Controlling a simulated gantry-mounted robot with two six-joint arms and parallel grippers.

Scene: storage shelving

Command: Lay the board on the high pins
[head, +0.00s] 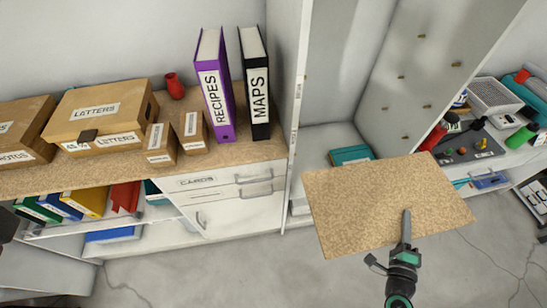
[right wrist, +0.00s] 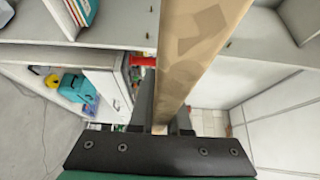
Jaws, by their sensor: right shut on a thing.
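The board (head: 375,200) is a flat, speckled tan panel, held in front of the tall open cabinet in the head view. My right gripper (head: 406,232) is shut on its near edge, right of the middle. In the right wrist view the board (right wrist: 190,55) runs away from the jaws (right wrist: 160,128), seen nearly edge-on. Small pins show on the cabinet's right inner wall (head: 410,60), at several heights, including an upper pin (head: 421,36). The board is apart from the pins. My left gripper is not recognisable in view.
The cabinet's left upright (head: 297,100) and right wall flank the opening. A teal book (head: 351,154) lies inside, low down. On the left counter stand a purple binder (head: 215,95), a black binder (head: 256,90) and boxes (head: 100,115). A cluttered shelf (head: 485,140) is at right.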

